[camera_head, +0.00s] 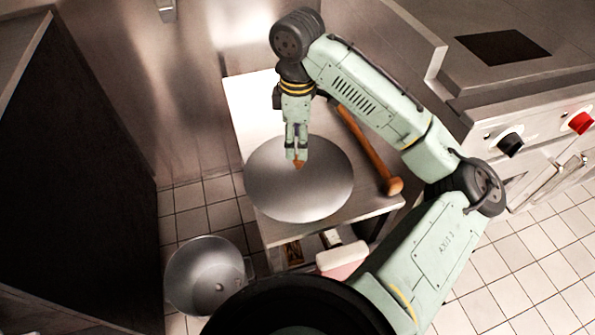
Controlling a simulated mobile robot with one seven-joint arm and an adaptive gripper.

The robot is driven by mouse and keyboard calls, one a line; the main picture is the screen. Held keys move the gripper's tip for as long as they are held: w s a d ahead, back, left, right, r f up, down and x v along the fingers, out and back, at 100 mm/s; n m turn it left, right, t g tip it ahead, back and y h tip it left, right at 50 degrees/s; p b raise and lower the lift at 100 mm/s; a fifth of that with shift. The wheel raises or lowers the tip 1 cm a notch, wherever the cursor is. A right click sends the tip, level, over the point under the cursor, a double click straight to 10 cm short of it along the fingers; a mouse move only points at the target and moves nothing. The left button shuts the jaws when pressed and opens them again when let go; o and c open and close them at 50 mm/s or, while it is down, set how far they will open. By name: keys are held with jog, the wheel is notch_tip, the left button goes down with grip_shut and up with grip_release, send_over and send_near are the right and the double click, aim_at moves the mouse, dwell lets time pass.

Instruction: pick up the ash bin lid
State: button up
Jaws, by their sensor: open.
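The ash bin lid (270,187) appears to be the wide round grey metal disc lying on the small metal table. A small orange-brown knob (299,164) shows near its middle. My gripper (297,156) points down over the lid, with its fingertips right at the knob. The jaws are open. The fingers hide part of the knob, and I cannot tell whether they touch it.
A wooden tool with a rounded end (393,186) lies on the table (248,100) right of the lid. An open metal bin (190,272) stands on the tiled floor at lower left. A pale box (342,259) sits below the table front. A stove with knobs (511,144) is at right.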

aim_at(298, 168)
jog(key=shift+d+f+p, duration=0.1)
jog(key=shift+f+p, duration=0.35)
jog(key=shift+f, duration=3.15)
jog(key=shift+c, duration=0.4)
grip_shut()
